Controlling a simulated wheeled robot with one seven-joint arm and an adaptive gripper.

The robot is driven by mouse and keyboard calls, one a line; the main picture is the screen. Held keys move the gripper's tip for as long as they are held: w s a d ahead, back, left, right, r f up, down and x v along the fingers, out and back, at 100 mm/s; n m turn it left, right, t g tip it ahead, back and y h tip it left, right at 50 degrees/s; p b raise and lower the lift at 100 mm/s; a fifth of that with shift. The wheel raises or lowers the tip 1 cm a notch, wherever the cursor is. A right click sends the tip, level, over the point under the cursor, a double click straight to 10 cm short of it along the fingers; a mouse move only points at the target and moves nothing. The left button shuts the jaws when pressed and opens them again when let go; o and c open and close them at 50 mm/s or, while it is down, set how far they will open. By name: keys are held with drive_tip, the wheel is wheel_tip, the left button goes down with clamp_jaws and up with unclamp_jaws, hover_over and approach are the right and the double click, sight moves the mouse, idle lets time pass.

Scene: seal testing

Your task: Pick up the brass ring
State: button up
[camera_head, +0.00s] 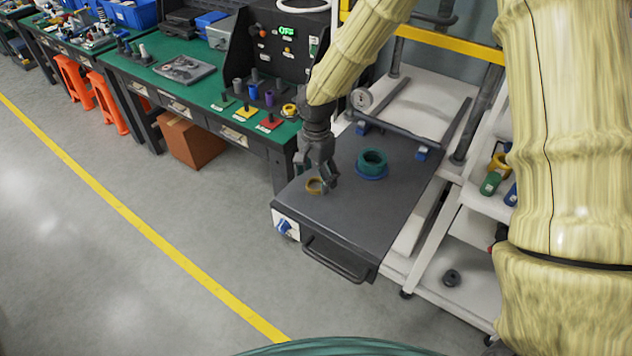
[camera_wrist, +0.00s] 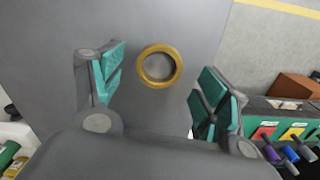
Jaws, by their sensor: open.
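The brass ring (camera_head: 314,186) lies flat on the dark grey top of a cart or test bench (camera_head: 345,222), near its left edge. In the wrist view the ring (camera_wrist: 160,51) shows as a full gold circle between the two fingers, a little ahead of them. My gripper (camera_head: 322,180) points down close to the ring in the head view. It also shows in the wrist view (camera_wrist: 160,95), open, with teal pads on both fingers and nothing between the pads. I cannot tell the exact height of the fingertips above the top.
A green ring on a blue base (camera_head: 372,164) stands on the same top, right of my gripper. A bar handle (camera_head: 338,262) juts from the front edge. A green workbench (camera_head: 215,100) with coloured plates and pegs is at left. A white shelf rack stands at right.

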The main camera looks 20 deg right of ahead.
drive_tip(key=shift+f, duration=0.8)
drive_tip(key=shift+s, duration=0.1)
drive_tip(key=c, duration=1.2)
drive_tip(key=shift+r, duration=0.1)
